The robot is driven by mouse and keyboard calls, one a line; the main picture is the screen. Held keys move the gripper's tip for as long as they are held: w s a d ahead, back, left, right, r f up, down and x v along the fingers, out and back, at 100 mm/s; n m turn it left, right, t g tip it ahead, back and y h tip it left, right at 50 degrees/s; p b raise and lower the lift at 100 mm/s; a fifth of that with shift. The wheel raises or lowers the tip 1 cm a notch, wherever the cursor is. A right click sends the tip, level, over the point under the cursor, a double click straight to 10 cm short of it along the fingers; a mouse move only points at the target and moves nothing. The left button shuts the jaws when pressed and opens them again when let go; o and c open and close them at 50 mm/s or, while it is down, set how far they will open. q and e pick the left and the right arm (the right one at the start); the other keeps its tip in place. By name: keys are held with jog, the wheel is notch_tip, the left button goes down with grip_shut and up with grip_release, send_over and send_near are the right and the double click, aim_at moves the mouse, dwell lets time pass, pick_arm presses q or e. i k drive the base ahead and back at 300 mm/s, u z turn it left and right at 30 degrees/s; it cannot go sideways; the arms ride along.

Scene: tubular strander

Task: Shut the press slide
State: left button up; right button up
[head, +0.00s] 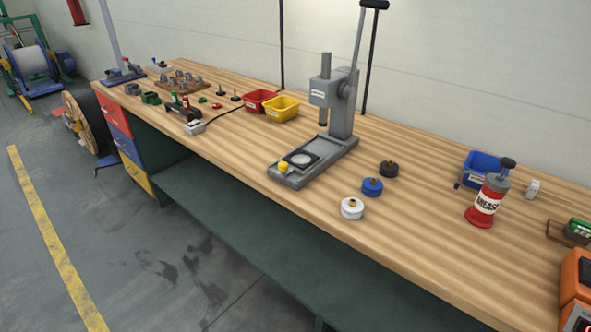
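A grey arbor press (341,108) stands upright on the wooden workbench, with a long lever that ends in a dark grip at the top. Its slide (300,161) is a dark plate with a pale round disc, lying on the front part of the press base. The slide is pulled out toward the front, clear of the ram (323,115). A yellow knob (283,167) sits at the slide's front end. Neither of my grippers is in the head view.
White (352,208), blue (372,187) and black (389,169) round pieces lie right of the press base. Red (259,101) and yellow (281,109) bins stand left of it. A grease can (487,201) and blue bin (482,167) stand farther right. Bench space before the grease can is clear.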

aim_at(300, 161)
jog(key=z, duration=0.45)
jog(key=i, duration=0.95)
jog(key=u, duration=0.6)
